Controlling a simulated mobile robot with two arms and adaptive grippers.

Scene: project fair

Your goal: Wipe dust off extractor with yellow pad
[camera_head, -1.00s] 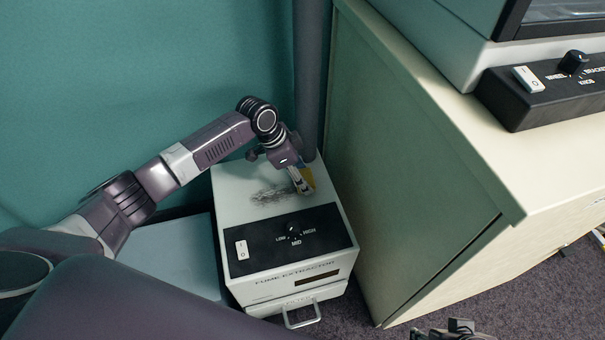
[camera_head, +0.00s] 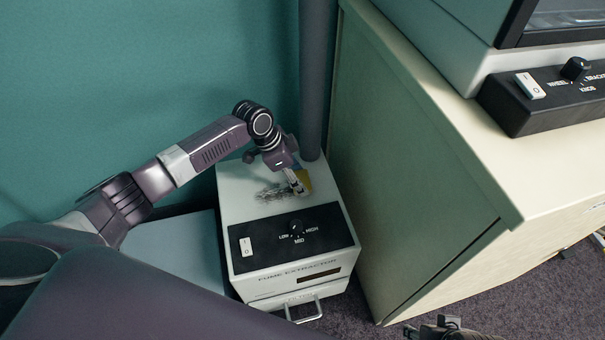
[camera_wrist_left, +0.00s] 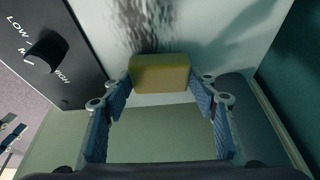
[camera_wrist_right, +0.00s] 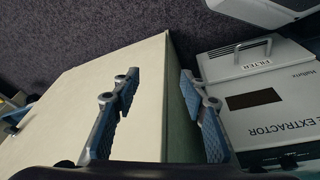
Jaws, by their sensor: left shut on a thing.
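The fume extractor (camera_head: 240,205) is a pale box with a black control panel on its front top edge. A dark dust smear (camera_head: 272,192) lies on its top, and the smear also shows in the left wrist view (camera_wrist_left: 150,25). My left gripper (camera_head: 299,184) is shut on the yellow pad (camera_wrist_left: 160,74), low over the extractor's top beside the smear. In the left wrist view the pad is between the fingertips and the smear begins just beyond it. Whether the pad touches the surface I cannot tell. My right gripper (camera_wrist_right: 155,85) is open and empty, near the cabinet and the extractor's front.
The extractor's panel has a knob (camera_head: 296,228) and a switch (camera_head: 246,246). A cream cabinet (camera_head: 400,170) stands close on the right, with a black control box (camera_head: 540,105) on top. A grey post (camera_head: 313,80) and teal partition (camera_head: 150,90) are behind.

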